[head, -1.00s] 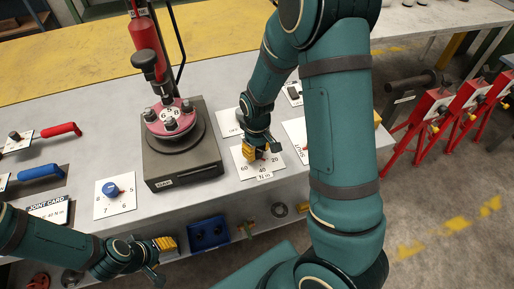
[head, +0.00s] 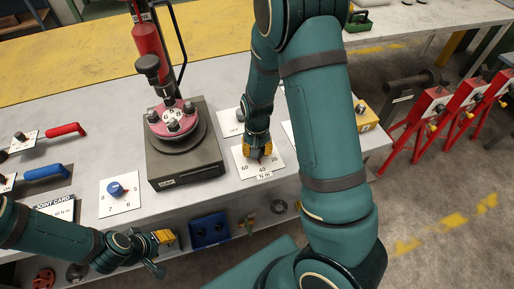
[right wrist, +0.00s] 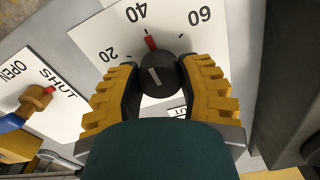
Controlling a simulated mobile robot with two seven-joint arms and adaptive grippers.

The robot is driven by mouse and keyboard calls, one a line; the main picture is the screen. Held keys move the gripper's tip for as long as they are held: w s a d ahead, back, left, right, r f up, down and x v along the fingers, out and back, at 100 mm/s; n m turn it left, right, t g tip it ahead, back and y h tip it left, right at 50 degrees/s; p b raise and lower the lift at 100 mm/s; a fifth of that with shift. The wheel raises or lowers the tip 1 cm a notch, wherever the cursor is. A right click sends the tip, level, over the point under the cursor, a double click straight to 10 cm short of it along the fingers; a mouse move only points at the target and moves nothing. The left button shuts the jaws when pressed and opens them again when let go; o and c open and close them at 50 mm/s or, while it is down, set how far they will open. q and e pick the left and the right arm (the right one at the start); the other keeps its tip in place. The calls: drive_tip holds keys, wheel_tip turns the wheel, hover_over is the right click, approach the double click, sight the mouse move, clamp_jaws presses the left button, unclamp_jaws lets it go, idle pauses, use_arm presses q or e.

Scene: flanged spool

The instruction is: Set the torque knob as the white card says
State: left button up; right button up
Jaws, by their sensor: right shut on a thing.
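The torque knob (right wrist: 160,75) is dark and round, with a white line on top and a red pointer at its edge. In the right wrist view the red pointer is at or very close to the 40 mark of its white dial plate (right wrist: 188,45). The dial plate also shows in the head view (head: 244,168), marked 60, 40, 20 and N m. My right gripper (head: 258,150) is shut on the knob, one yellow finger on each side. The white joint card (head: 62,207) reads 40 N m and is partly hidden by my left arm. My left gripper (head: 163,252) is low in front of the bench.
A dark block with a red flanged top (head: 185,160) stands left of the dial. A blue knob (head: 115,189) sits on a numbered plate farther left. A SHUT/OPEN plate (right wrist: 50,85) lies beside the dial. Red stands (head: 430,115) are on the floor at right.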

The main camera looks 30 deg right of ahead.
idle(0.5)
drive_tip(key=o, duration=1.2)
wheel_tip(320, 180, up, 12)
